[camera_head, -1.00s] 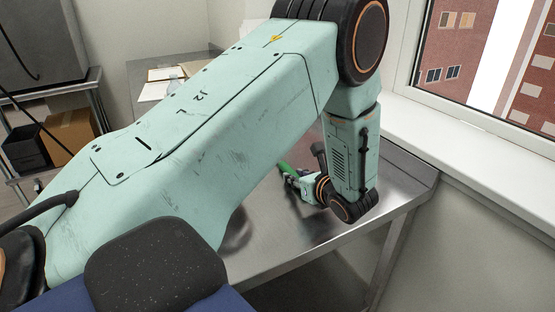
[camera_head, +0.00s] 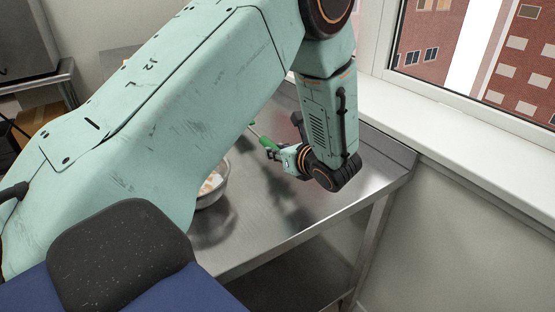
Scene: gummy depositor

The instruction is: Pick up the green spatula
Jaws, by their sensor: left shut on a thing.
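The green spatula (camera_head: 265,141) shows as a short green handle with a thin pale shaft beyond it. Its far end is hidden behind my arm. My left gripper (camera_head: 275,153) is shut on the handle, above the metal table. The fingertips are small and partly hidden in this view. My right gripper is not in view.
A steel table (camera_head: 307,211) lies under the gripper, its front right part clear. A metal bowl (camera_head: 213,189) with pale contents stands on it, partly hidden by my arm. A white window sill (camera_head: 450,140) runs along the right, close to my wrist.

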